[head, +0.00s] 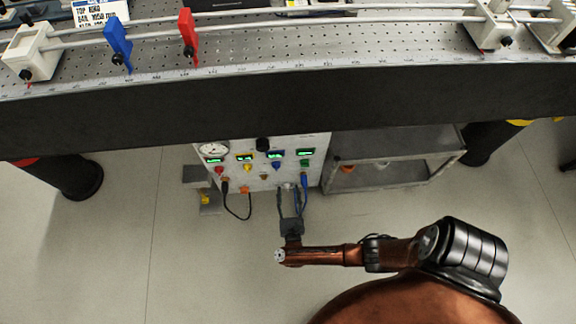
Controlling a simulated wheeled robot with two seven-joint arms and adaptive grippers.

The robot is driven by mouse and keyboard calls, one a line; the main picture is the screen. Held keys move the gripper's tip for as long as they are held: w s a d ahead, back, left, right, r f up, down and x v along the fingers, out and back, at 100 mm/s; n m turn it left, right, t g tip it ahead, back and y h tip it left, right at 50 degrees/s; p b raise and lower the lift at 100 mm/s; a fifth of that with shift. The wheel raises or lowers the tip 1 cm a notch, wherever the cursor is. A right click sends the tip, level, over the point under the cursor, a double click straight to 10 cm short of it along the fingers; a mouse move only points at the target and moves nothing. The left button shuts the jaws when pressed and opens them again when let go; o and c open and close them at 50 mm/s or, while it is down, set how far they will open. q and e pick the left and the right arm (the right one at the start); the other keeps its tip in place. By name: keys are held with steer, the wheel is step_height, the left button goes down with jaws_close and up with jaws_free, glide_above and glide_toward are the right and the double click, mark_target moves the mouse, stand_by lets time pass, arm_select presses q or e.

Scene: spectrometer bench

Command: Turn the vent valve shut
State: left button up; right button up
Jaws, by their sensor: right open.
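A white instrument panel (235,180) stands under the bench, with a round gauge (213,148), lit displays, coloured knobs and a black knob (263,144) near its top. I cannot tell which of its fittings is the vent valve. My right gripper (290,192) reaches up to the lower right part of the panel. Its two fingers are apart, with nothing visibly held, and they hide a small part of the panel. I cannot tell whether they touch anything there. My left gripper is out of view.
A black cable (237,212) loops below the panel, and a blue cable (304,187) hangs beside my right fingers. A grey cart (400,178) stands to the right. The perforated bench (280,45) with its dark front edge overhangs the panel. The floor in front is clear.

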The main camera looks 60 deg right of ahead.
steer(key=shift+c, duration=0.7)
jaws_close()
steer(key=shift+s+f+n, duration=0.1)
steer(key=shift+n, duration=0.2)
steer(key=n, duration=0.3)
steer(key=shift+a, duration=0.1)
steer(key=n, duration=0.4)
steer(key=shift+n, duration=0.4)
steer(key=shift+f+n, duration=0.1)
steer(key=shift+n, duration=4.2)
